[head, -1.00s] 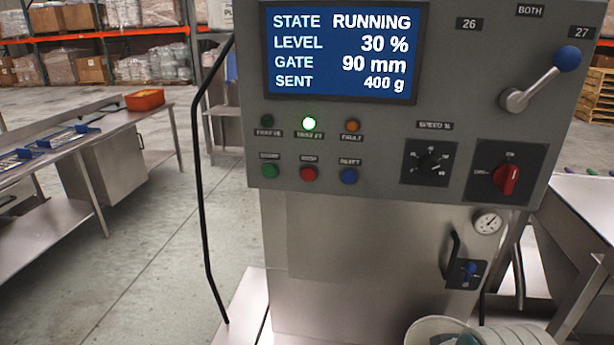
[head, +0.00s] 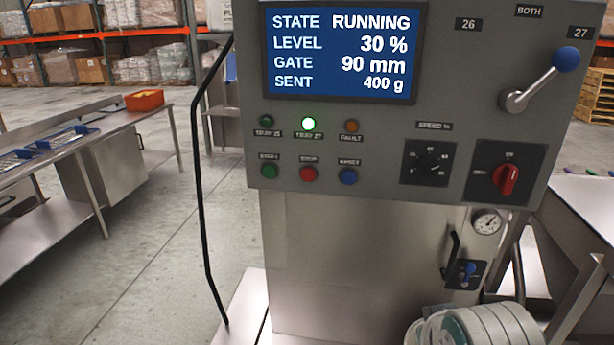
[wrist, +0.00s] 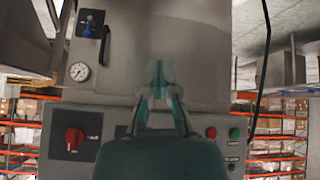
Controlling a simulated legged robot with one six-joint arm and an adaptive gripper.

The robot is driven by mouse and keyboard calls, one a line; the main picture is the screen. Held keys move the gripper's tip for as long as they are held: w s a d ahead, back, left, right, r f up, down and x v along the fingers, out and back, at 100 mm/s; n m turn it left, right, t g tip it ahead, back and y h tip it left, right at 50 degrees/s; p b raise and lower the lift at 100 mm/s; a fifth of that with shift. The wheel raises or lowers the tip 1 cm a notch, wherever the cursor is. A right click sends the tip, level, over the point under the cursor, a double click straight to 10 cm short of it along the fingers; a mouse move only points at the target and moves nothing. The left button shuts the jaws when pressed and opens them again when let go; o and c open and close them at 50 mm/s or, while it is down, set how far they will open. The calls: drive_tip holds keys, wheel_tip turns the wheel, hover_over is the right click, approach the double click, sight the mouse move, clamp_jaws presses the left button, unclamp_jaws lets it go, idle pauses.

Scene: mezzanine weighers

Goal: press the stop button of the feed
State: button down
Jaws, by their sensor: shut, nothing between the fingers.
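The red stop button (head: 308,174) sits in the lower row of the grey feed panel (head: 385,125), between the green start button (head: 269,171) and a blue button (head: 348,176). The screen (head: 342,52) reads RUNNING, level 30 %, gate 90 mm, sent 400 g. The wrist view is upside down; there the red button (wrist: 211,132) and green button (wrist: 234,134) show right of my gripper (wrist: 158,72). My gripper is shut and empty, in front of the cabinet. It hides the blue button there. Contact with the cabinet cannot be told.
A red rotary switch (head: 506,179), a blue-knobbed lever (head: 541,80) and a gauge (head: 487,222) are to the right. A black cable (head: 199,190) hangs at the left. A steel bench (head: 85,130) stands further left.

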drive_tip(key=w+r+n+t, duration=0.2)
drive_tip(key=w+r, duration=0.1)
drive_tip(key=w, duration=0.3)
drive_tip(key=n+t+y, duration=0.5)
drive_tip(key=n+y, duration=0.1)
drive_tip(key=n, duration=0.3)
approach(308, 175)
drive_tip(key=s+d+f, duration=0.3)
drive_tip(key=s+f, duration=0.1)
drive_tip(key=a+r+n+y, duration=0.1)
drive_tip(key=a+n+y, duration=0.4)
drive_tip(key=a, duration=0.2)
drive_tip(key=shift+w+a+r+g, duration=0.15)
drive_tip(key=shift+w+a+g, duration=0.25)
drive_tip(key=shift+w, duration=0.05)
drive_tip(key=shift+w, duration=0.1)
drive_tip(key=w, duration=0.5)
drive_tip(key=w+d, duration=0.1)
drive_tip(key=w, duration=0.2)
drive_tip(key=shift+w+d, duration=0.1)
drive_tip(key=shift+w, duration=0.2)
drive_tip(key=shift+w+d, duration=0.1)
